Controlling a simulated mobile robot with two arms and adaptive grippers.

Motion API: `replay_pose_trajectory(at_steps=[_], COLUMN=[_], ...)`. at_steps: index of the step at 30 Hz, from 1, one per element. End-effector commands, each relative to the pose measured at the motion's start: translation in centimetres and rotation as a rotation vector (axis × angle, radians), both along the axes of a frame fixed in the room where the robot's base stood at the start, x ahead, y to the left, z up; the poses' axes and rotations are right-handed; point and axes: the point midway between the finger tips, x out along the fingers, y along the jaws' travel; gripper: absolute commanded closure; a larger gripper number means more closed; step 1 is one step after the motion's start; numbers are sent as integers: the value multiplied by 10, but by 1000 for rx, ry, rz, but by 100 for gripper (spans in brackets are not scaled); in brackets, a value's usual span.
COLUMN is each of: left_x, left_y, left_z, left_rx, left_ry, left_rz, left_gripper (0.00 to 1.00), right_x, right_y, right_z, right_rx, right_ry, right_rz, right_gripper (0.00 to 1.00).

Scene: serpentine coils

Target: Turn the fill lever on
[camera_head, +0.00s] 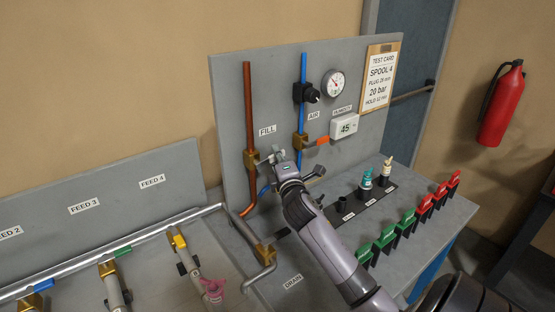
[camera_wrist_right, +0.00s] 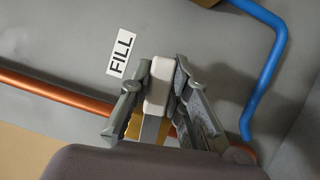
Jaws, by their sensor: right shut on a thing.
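The fill valve is a brass body (camera_head: 251,159) on the copper pipe (camera_head: 249,110), beside the FILL label (camera_head: 267,130). My right gripper (camera_head: 281,158) is at this valve, its arm reaching up from the lower right. In the right wrist view, the two fingers of the right gripper (camera_wrist_right: 160,90) are shut on the pale grip of the fill lever (camera_wrist_right: 158,80). A bit of the brass body (camera_wrist_right: 134,127) shows behind the fingers. The lever's lower part is hidden by the gripper. My left gripper is not in view.
To the right are the air valve (camera_head: 300,140) with an orange lever (camera_head: 322,141), a blue pipe, a pressure gauge (camera_head: 333,84) and a humidity display (camera_head: 344,126). Green and red clips (camera_head: 408,218) stand on the bench to the right. A feed pipe (camera_head: 150,232) runs at left.

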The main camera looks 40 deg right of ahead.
Motion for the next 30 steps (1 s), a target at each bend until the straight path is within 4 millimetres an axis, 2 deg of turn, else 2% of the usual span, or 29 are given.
replay_pose_trajectory(at_steps=[17,30], left_x=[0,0], left_y=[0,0], left_z=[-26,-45], left_rx=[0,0], left_ry=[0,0], left_rz=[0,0], left_gripper=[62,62], right_x=[1,4], right_y=[12,32], right_z=[26,41], right_rx=[-530,-944], right_ry=[60,108], right_rz=[1,2], right_gripper=[100,100])
